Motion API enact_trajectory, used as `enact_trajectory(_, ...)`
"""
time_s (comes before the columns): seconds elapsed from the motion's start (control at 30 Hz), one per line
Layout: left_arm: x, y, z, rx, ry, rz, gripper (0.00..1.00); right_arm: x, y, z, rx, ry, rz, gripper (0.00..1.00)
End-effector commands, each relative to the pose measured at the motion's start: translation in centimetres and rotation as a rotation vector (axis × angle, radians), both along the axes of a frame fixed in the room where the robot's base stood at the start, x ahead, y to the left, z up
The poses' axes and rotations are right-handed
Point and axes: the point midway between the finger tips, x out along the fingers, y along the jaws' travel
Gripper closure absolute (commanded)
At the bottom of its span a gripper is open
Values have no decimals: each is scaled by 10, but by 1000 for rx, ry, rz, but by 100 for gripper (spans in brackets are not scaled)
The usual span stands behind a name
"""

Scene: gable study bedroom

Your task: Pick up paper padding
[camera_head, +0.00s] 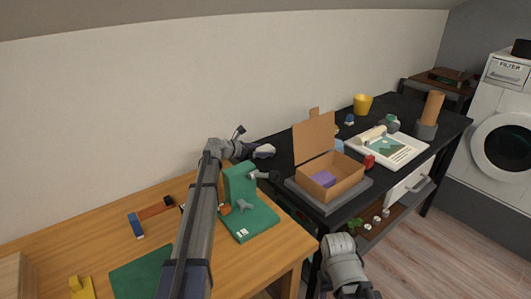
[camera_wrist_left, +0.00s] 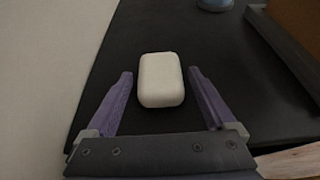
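The paper padding (camera_wrist_left: 161,80) is a white rounded block lying on the black desk top. In the head view it appears as a small pale shape (camera_head: 264,151) at the desk's near left end. My left gripper (camera_wrist_left: 160,74) is open, its two purple fingers on either side of the padding with a gap at each side. In the head view my left gripper (camera_head: 248,149) is small, close beside the padding, its fingers hard to make out. A grey part of my right arm shows at the bottom of the head view, but its gripper does not.
An open cardboard box (camera_head: 330,184) with a purple item inside stands on a grey tray (camera_head: 352,197) to the right. A green stand (camera_head: 239,186) is on the wooden table (camera_head: 228,265). The sloped wall (camera_head: 150,110) rises behind. A yellow cup (camera_head: 362,104) stands farther back.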

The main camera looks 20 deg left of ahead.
Motion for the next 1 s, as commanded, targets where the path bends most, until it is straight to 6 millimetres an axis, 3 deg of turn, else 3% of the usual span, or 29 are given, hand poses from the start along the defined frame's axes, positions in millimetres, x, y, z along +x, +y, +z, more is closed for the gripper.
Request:
enact_trajectory(0.07, 0, 0, 0, 0, 0, 0, 21, 0, 0, 0, 0, 0, 0, 50)
enact_trajectory(0.63, 0, 0, 0, 0, 0, 0, 85, 0, 0, 0, 0, 0, 0, 50)
enact_trajectory(1.0, 0, 0, 5, 0, 0, 0, 85, 0, 0, 5, 0, 0, 0, 50)
